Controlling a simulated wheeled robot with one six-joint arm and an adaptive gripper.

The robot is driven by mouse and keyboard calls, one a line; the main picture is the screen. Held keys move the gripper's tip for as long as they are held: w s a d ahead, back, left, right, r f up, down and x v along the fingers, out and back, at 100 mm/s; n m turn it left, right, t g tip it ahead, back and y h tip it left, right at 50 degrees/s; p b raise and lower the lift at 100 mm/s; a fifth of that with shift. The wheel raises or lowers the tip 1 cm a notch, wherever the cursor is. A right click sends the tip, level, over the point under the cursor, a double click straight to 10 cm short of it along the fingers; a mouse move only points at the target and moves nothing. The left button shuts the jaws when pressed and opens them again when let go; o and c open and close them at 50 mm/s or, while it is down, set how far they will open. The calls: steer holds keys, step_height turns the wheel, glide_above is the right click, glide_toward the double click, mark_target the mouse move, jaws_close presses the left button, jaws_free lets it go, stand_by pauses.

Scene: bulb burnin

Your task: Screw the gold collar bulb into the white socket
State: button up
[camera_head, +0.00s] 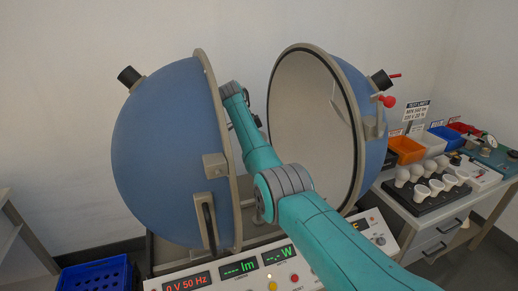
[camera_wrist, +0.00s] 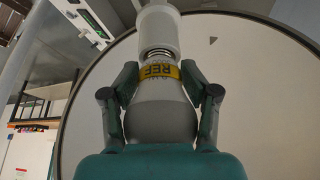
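In the wrist view a pale grey bulb (camera_wrist: 160,118) with a yellow-gold collar marked REF (camera_wrist: 158,71) stands between the two fingers of my gripper (camera_wrist: 159,85). The fingers close in on both sides of the bulb near its collar, and it appears held. The white socket (camera_wrist: 158,28) is straight beyond the bulb, in line with it. Some metal thread (camera_wrist: 158,53) shows between collar and socket; its tip is hidden at the socket mouth, so how deep it sits I cannot tell. In the head view my gripper, bulb and socket are hidden behind the left half-sphere.
The blue sphere stands open: left half (camera_head: 165,150), right half with pale inside (camera_head: 305,130). My arm passes between them. A meter panel (camera_head: 215,279) is below. A bench at right holds a black rack (camera_head: 428,204) of several white bulbs, and an orange bin (camera_head: 406,150).

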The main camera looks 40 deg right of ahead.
steer(key=shift+o, duration=0.9)
steer(key=n+t, duration=0.1)
steer(key=n, duration=0.1)
steer(key=n+t, duration=0.1)
steer(key=n, duration=0.1)
steer(key=shift+n+h, duration=0.3)
steer(key=shift+n, duration=0.1)
steer(key=n+t, duration=0.1)
steer(key=n, duration=0.2)
steer(key=n+t, duration=0.1)
steer(key=n, duration=0.2)
steer(key=shift+n+t, duration=0.3)
steer(key=n+t+y, duration=0.1)
steer(key=n, duration=0.2)
steer(key=n+y, duration=0.1)
steer(key=n, duration=0.1)
steer(key=shift+w+n+t, duration=0.1)
steer(key=shift+n+t, duration=0.3)
steer(key=n+y, duration=0.1)
steer(key=n, duration=0.1)
steer(key=n+y, duration=0.1)
steer(key=n, duration=0.2)
steer(key=shift+w+a+n+t, duration=0.1)
steer(key=shift+a+n+t, duration=0.05)
steer(key=shift+n+t, duration=0.2)
steer(key=c, duration=1.1)
